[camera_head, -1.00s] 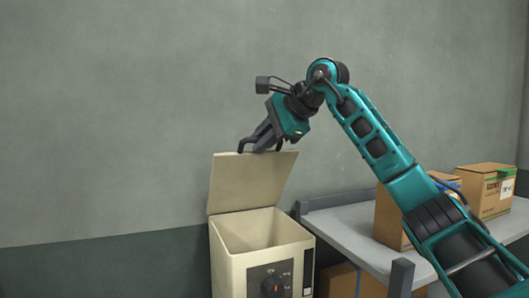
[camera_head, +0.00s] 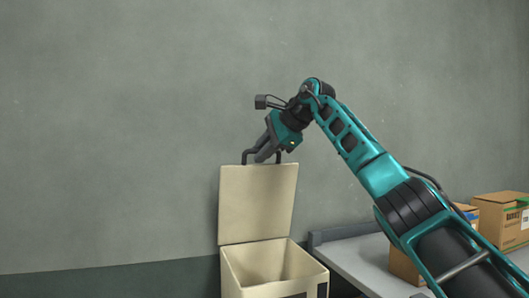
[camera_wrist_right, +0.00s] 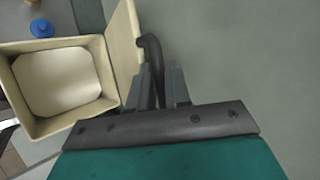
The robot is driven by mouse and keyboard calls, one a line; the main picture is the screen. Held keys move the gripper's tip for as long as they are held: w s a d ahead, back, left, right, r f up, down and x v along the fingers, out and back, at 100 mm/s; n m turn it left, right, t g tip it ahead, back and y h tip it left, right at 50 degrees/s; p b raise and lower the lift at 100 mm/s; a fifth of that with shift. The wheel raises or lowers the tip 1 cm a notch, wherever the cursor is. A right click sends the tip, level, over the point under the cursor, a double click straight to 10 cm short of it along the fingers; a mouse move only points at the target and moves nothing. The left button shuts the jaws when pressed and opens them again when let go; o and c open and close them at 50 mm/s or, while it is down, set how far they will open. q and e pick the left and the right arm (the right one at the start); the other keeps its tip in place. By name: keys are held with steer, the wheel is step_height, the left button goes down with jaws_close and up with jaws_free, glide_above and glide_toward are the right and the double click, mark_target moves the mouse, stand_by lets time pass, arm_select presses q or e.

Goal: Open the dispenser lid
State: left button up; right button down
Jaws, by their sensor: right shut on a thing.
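The dispenser (camera_head: 231,275) is a cream box at the lower middle of the head view, with its top open and its inside visible. Its lid (camera_head: 257,205) stands nearly upright at the back of the box. My right gripper (camera_head: 263,157) is at the lid's top edge, shut on the dark lid handle (camera_head: 244,157). In the right wrist view the gripper (camera_wrist_right: 165,88) has its fingers closed around the handle (camera_wrist_right: 152,55), beside the lid (camera_wrist_right: 124,50). The open dispenser (camera_wrist_right: 105,70) shows to the left there. My left gripper is not in view.
A grey table (camera_head: 365,262) stands right of the dispenser, with cardboard boxes (camera_head: 500,220) on it. A grey wall (camera_head: 120,130) is close behind the lid. A blue round object (camera_wrist_right: 41,28) lies beyond the dispenser in the wrist view.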

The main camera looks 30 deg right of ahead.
steer(key=shift+w+f, duration=0.15)
steer(key=shift+f, duration=0.1)
steer(key=c, duration=1.1)
jaws_free()
steer(key=shift+f, duration=0.1)
steer(key=shift+c, duration=0.2)
steer(key=v, duration=1.3)
steer(key=shift+r, duration=0.45)
